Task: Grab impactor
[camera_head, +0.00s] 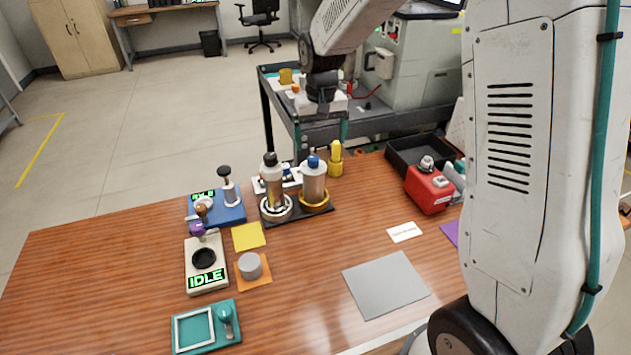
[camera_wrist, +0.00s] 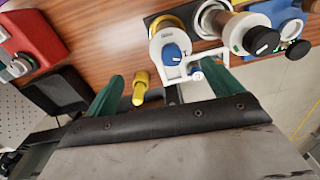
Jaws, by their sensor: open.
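My gripper (camera_head: 322,135) is at the far edge of the wooden table, pointing down, its teal fingers apart. In the wrist view the fingers (camera_wrist: 165,85) are spread with nothing held. A yellow upright piece with a narrow top (camera_head: 335,162) stands near the table's far edge, just below my gripper; it also shows between the fingers, nearer the left one, in the wrist view (camera_wrist: 141,88). Beside it are a blue-capped cylinder in a gold ring (camera_head: 314,185) and a dark-capped cylinder in a silver ring (camera_head: 273,185). I cannot tell for certain which piece is the impactor.
A white frame (camera_wrist: 195,65) stands behind the cylinders. A blue device (camera_head: 215,210), a device reading IDLE (camera_head: 206,265) and a grey puck (camera_head: 250,265) are at left. A red box (camera_head: 428,190) and black tray (camera_head: 405,155) are at right. The front middle holds a flat grey plate (camera_head: 386,284).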

